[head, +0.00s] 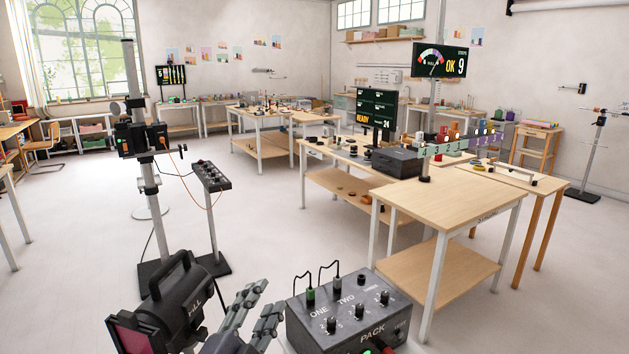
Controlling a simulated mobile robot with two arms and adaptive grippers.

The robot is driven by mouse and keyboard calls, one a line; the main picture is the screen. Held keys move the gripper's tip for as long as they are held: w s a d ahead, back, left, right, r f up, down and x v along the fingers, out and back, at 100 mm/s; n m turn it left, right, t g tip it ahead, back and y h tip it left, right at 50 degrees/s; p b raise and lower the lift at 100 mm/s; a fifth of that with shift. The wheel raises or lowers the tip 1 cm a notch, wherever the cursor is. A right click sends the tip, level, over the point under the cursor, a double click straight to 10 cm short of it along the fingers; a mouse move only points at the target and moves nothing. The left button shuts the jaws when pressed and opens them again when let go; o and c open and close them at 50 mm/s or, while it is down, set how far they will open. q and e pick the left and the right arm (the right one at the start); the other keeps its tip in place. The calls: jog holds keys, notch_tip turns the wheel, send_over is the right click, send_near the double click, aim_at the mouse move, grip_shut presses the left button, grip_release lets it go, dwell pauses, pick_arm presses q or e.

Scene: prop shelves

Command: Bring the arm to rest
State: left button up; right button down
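My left gripper (273,298) is low in the head view, left of centre. Its two grey fingers point up and to the right with a gap between them, and nothing shows between them. It is between a black lamp-like device with a handle (172,300) on its left and a dark control box marked PACK (345,314) on its right. I cannot tell whether the fingers touch either one. The rest of my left arm is mostly hidden or cut off by the bottom edge. My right gripper is not in view.
A bare wooden table (450,200) with a lower shelf stands ahead on the right. A longer table behind it carries a READY screen (375,108) and small parts. The pale floor (300,235) is clear in the middle.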

pick_arm(q)
jog(key=s+a+f+n+g+y, duration=0.2)
jog(key=s+a+f+n, duration=0.1)
jog(key=f, duration=0.3)
jog(key=s+a+f+n+g+y, duration=0.2)
jog(key=a+f+n, duration=0.1)
jog(key=f, duration=0.3)
jog(key=s+a+f+n+g, duration=0.2)
jog(key=s+f+g, duration=0.2)
jog(key=s+f, duration=0.3)
jog(key=s+a+f+n+g, duration=0.1)
jog(key=s+f+n+g, duration=0.25)
jog(key=s, duration=0.65)
jog(key=s+a+f+n+g, duration=0.1)
jog(key=s+a+f+g, duration=0.1)
jog(key=s+f+g, duration=0.35)
notch_tip(320, 180, down, 25)
jog(key=s, duration=0.3)
jog(key=s+a+f+y+b, duration=0.1)
jog(key=s+a+f, duration=0.2)
jog(key=s+f, duration=1.4)
notch_tip(320, 180, down, 3)
jog(key=shift+s+r+g+b, duration=0.2)
jog(key=shift+s+g+b, duration=0.05)
jog(key=shift+g+b, duration=0.1)
